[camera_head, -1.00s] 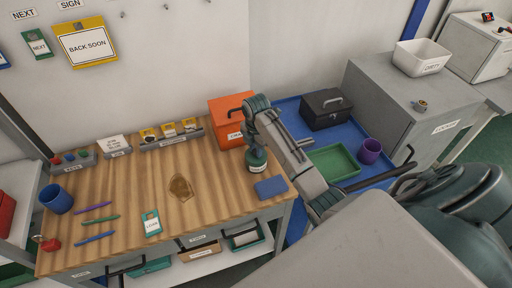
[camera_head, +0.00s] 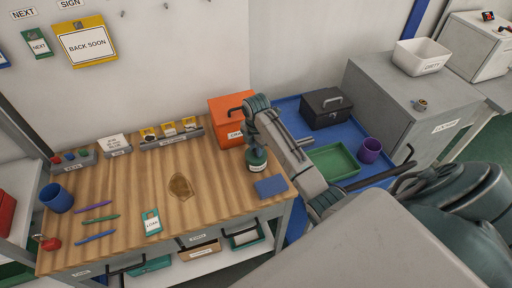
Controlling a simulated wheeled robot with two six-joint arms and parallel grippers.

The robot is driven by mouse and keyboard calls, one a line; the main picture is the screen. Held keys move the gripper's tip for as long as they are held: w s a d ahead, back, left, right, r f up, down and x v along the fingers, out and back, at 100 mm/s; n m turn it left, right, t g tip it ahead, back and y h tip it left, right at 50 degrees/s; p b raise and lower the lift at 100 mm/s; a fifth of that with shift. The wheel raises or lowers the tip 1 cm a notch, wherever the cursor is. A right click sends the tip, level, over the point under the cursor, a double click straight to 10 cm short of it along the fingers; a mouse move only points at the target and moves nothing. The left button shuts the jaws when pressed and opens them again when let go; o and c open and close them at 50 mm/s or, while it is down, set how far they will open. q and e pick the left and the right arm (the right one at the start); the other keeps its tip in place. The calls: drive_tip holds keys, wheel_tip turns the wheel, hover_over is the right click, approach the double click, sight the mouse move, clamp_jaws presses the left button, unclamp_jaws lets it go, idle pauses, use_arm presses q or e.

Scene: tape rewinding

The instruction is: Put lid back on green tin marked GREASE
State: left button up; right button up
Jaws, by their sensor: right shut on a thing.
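The small green tin (camera_head: 257,167) with a pale label stands upright near the right end of the wooden bench. The label is too small to read. My right gripper (camera_head: 255,148) points down right at the top of the tin and is shut. The lid is mostly hidden by the fingers, and I cannot tell whether it is seated on the rim. My left gripper is not in view.
An orange box (camera_head: 232,118) stands just behind the tin. A blue pad (camera_head: 271,186) lies in front of it. A brown stain or mat (camera_head: 181,187) and a green-white card (camera_head: 152,222) lie to the left. A blue cup (camera_head: 57,198) stands at the far left.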

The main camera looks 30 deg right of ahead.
drive_tip(key=shift+f, duration=0.1)
idle(0.7)
drive_tip(key=o, duration=1.5)
drive_tip(key=shift+r, duration=3.55)
clamp_jaws()
drive_tip(key=shift+f, duration=0.25)
